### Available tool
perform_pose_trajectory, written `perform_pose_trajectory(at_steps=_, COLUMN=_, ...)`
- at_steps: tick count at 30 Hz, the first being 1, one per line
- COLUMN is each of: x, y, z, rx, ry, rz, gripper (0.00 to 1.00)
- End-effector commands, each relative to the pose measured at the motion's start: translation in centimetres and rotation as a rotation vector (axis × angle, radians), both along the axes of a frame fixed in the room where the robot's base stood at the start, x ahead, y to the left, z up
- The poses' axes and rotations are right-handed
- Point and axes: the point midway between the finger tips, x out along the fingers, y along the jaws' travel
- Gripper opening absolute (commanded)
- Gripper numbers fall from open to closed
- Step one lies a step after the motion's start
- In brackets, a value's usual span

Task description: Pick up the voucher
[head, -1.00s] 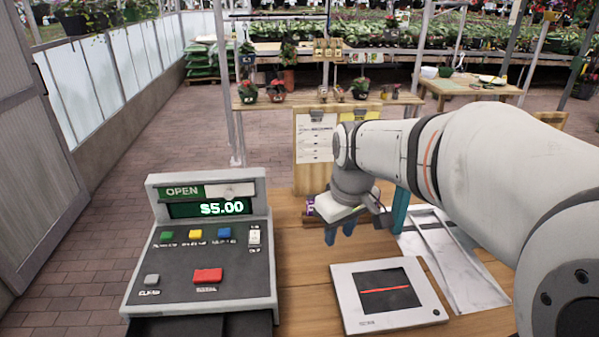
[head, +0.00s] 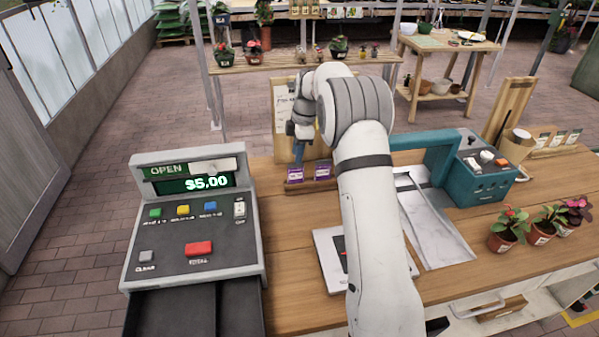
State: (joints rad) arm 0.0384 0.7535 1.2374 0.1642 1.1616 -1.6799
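My gripper (head: 299,153) is at the far side of the counter, in front of the upright wooden board (head: 281,123) with a pale paper sheet on it. Its blue fingers point down, above a small wooden holder (head: 307,186). Two purple cards, one on the left (head: 295,174) and one on the right (head: 322,171), stand in the holder. I cannot tell which item is the voucher. My arm hides much of the board and the area right of the holder. The finger gap is too small and side-on to judge.
A grey cash register (head: 190,230) reads $5.00, with a dark drawer out in front. A white pad (head: 328,250) is partly behind my arm. A metal tray (head: 440,235), a teal box (head: 480,180) and potted plants (head: 545,225) stand at right.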

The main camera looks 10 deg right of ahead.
Motion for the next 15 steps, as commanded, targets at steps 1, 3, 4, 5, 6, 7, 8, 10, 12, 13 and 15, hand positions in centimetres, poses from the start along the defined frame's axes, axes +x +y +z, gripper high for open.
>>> perform_pose_trajectory(at_steps=1, x=-0.1, y=0.1, z=-0.6, rx=0.000, ry=0.004, rz=0.001, gripper=0.31)
perform_pose_trajectory(at_steps=3, x=-0.1, y=0.2, z=-1.3, rx=0.000, ry=0.003, rz=-0.001, gripper=0.31)
perform_pose_trajectory(at_steps=4, x=-0.1, y=0.3, z=-1.6, rx=0.000, ry=0.002, rz=-0.001, gripper=0.31)
perform_pose_trajectory(at_steps=5, x=-0.2, y=0.3, z=-1.9, rx=0.000, ry=0.003, rz=-0.002, gripper=0.31)
perform_pose_trajectory(at_steps=6, x=-0.2, y=0.4, z=-2.4, rx=0.000, ry=0.004, rz=-0.001, gripper=0.31)
perform_pose_trajectory(at_steps=7, x=-0.3, y=0.4, z=-2.7, rx=0.000, ry=0.005, rz=-0.002, gripper=0.31)
perform_pose_trajectory(at_steps=8, x=-0.4, y=0.5, z=-3.1, rx=0.000, ry=0.005, rz=-0.002, gripper=0.31)
perform_pose_trajectory(at_steps=10, x=-0.5, y=0.6, z=-4.2, rx=0.000, ry=0.005, rz=-0.002, gripper=0.31)
perform_pose_trajectory(at_steps=12, x=-0.5, y=0.8, z=-5.3, rx=0.000, ry=0.004, rz=-0.002, gripper=0.31)
perform_pose_trajectory(at_steps=13, x=-0.4, y=0.8, z=-5.7, rx=0.000, ry=0.002, rz=-0.002, gripper=0.31)
perform_pose_trajectory(at_steps=15, x=-0.4, y=0.9, z=-6.3, rx=0.000, ry=0.002, rz=-0.002, gripper=0.31)
